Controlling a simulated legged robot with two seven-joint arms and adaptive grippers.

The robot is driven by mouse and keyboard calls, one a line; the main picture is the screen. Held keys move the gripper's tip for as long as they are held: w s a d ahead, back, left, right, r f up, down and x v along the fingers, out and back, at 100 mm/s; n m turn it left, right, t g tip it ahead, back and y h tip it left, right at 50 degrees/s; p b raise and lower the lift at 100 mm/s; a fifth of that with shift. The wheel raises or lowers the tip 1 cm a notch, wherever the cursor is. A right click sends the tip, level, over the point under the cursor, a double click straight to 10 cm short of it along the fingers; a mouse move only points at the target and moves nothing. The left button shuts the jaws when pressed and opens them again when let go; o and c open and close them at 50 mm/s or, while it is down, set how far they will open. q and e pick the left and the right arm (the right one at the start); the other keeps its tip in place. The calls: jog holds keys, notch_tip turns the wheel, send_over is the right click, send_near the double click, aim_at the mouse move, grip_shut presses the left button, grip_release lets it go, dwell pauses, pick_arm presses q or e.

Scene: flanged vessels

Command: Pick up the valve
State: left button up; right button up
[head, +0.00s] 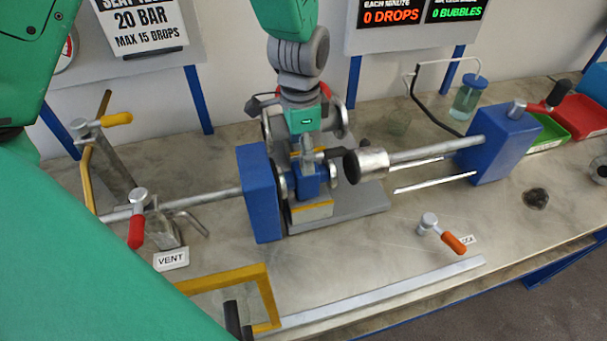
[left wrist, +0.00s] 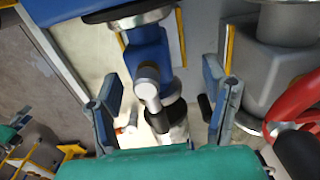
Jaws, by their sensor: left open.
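The valve (head: 308,182) has a blue body, grey round flanges and a grey stem with a black-ended handle. It sits at the middle of the test bench, between a blue clamp block (head: 261,193) and a grey round ram head (head: 367,163). My left gripper (head: 307,147) points down just above and behind it, partly hiding its top. In the left wrist view the gripper (left wrist: 167,95) is open and empty, with its fingers apart on either side of the valve's stem and blue body (left wrist: 150,55). Contact is not visible. My right gripper is not in view.
Another flanged grey vessel with a red handwheel (left wrist: 295,100) stands close behind the valve. A second blue block (head: 498,145) holds rods at right.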

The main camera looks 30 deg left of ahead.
aim_at(300, 166)
pick_arm(q)
jog(key=shift+s+a+f, duration=0.2)
jog(key=shift+f, duration=0.4)
jog(key=shift+s+a+f, duration=0.15)
jog(key=shift+f, duration=0.45)
jog(key=shift+s+d+f+p, duration=0.15)
jog(key=shift+d+f+p, duration=0.15)
jog(key=shift+d+f, duration=0.2)
jog(key=d, duration=0.1)
jog(key=d+f, duration=0.1)
jog(key=shift+w+d, duration=0.35)
jog(key=shift+w, duration=0.05)
jog(key=shift+d, duration=0.15)
jog(key=shift+a, duration=0.3)
jog(key=c, duration=0.3)
jog(key=shift+s+a+f, duration=0.1)
jog(key=shift+s+a, duration=0.15)
jog(key=shift+a, duration=0.7)
grip_shut()
jog(key=shift+a+f, duration=0.1)
jog(key=shift+a, duration=0.15)
jog(key=shift+d, duration=0.7)
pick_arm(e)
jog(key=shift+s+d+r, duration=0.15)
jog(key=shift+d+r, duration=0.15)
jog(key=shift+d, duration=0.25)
